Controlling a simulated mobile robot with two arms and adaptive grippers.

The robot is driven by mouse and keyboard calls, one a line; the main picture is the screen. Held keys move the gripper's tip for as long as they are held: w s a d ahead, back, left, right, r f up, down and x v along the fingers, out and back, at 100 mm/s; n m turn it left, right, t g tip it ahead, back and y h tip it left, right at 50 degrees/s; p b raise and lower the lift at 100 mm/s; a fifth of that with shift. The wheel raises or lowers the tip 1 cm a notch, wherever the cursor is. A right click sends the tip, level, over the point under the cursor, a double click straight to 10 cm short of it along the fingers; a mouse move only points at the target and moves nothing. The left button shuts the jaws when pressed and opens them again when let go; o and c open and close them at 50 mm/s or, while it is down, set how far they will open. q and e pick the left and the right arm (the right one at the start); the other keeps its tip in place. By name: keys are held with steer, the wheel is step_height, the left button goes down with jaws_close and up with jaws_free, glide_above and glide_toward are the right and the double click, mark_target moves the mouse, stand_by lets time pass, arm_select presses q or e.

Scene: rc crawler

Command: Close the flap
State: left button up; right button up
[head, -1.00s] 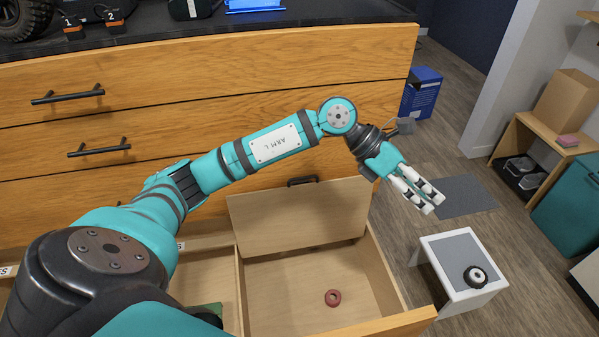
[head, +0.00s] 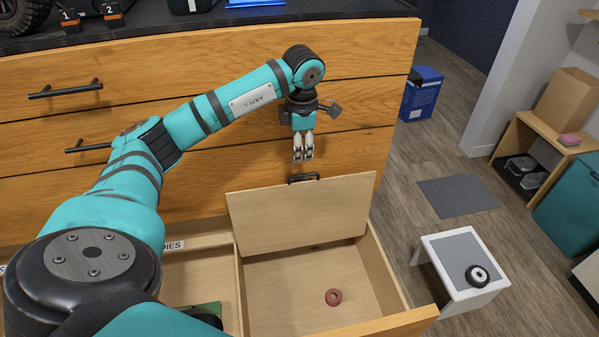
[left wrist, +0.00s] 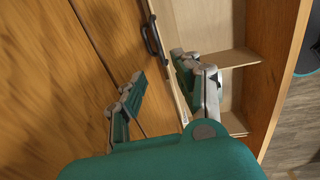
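The flap (head: 300,215) is a light wooden panel standing raised and leaning back over the right compartment of the open drawer (head: 385,325). A black handle (head: 304,178) sits on its top edge; the handle also shows in the left wrist view (left wrist: 152,40). My left gripper (head: 303,157) points down just above the handle, apart from it. In the left wrist view its two fingers (left wrist: 160,95) are spread with nothing between them. My right gripper is not in view.
A red ring (head: 333,297) lies on the compartment floor. A divider separates the left compartment, which holds something green. The wooden drawer front (head: 200,85) rises close behind my gripper. A small white table (head: 455,262) with a dark wheel (head: 478,276) stands to the right.

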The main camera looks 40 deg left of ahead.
arm_select(q)
steer(key=f, duration=0.5)
steer(key=f+b, duration=0.1)
steer(key=f, duration=0.2)
steer(key=shift+w+a+f, duration=0.3)
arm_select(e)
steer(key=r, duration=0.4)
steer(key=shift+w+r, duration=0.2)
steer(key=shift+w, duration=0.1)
arm_select(q)
jaws_close()
